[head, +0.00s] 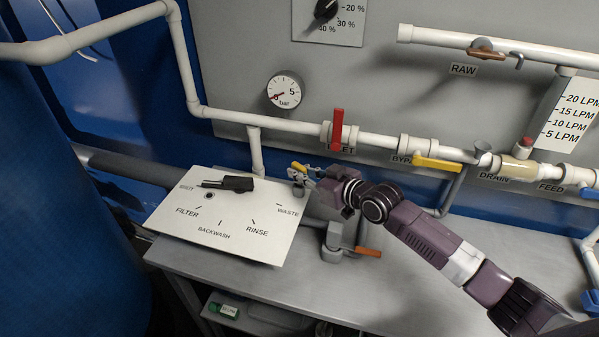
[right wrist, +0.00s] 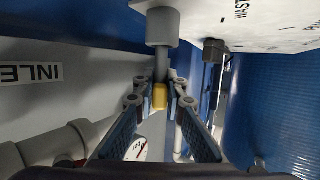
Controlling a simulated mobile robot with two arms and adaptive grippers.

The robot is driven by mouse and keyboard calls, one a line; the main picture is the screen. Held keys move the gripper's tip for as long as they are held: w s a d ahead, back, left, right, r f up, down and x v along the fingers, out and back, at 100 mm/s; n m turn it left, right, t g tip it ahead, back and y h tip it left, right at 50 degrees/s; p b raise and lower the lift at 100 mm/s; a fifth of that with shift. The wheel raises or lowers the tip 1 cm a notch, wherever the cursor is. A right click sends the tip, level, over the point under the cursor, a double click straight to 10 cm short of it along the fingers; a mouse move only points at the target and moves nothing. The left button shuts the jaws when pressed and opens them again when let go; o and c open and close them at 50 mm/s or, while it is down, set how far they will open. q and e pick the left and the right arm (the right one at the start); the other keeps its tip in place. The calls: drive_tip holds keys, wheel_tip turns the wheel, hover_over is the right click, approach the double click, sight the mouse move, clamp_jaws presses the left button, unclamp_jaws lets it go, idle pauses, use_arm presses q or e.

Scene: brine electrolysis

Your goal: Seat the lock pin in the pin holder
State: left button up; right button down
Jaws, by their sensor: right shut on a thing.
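My right gripper (head: 303,172) is shut on the yellow head of the lock pin (head: 299,165), at the right edge of the white selector board. In the right wrist view, the yellow head (right wrist: 160,96) sits between the two fingertips (right wrist: 161,100). The pin's grey shaft (right wrist: 162,65) runs from it to a grey cylinder that looks like the pin holder (right wrist: 162,26). The same cylinder shows just below the gripper in the head view (head: 298,189). The shaft appears to meet the cylinder's opening; how deep it sits I cannot tell. My left gripper is out of view.
The white board (head: 240,238) with a black selector handle (head: 229,183) lies left of the gripper. White piping with a red valve handle (head: 338,130) and a yellow one (head: 437,164) runs behind. An orange-handled valve (head: 367,251) is below my arm. The bench (head: 400,285) is clear at right.

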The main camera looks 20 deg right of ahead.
drive_tip(key=shift+f, duration=0.1)
drive_tip(key=c, duration=1.9)
unclamp_jaws()
drive_tip(key=shift+s, duration=0.1)
drive_tip(key=v, duration=1.2)
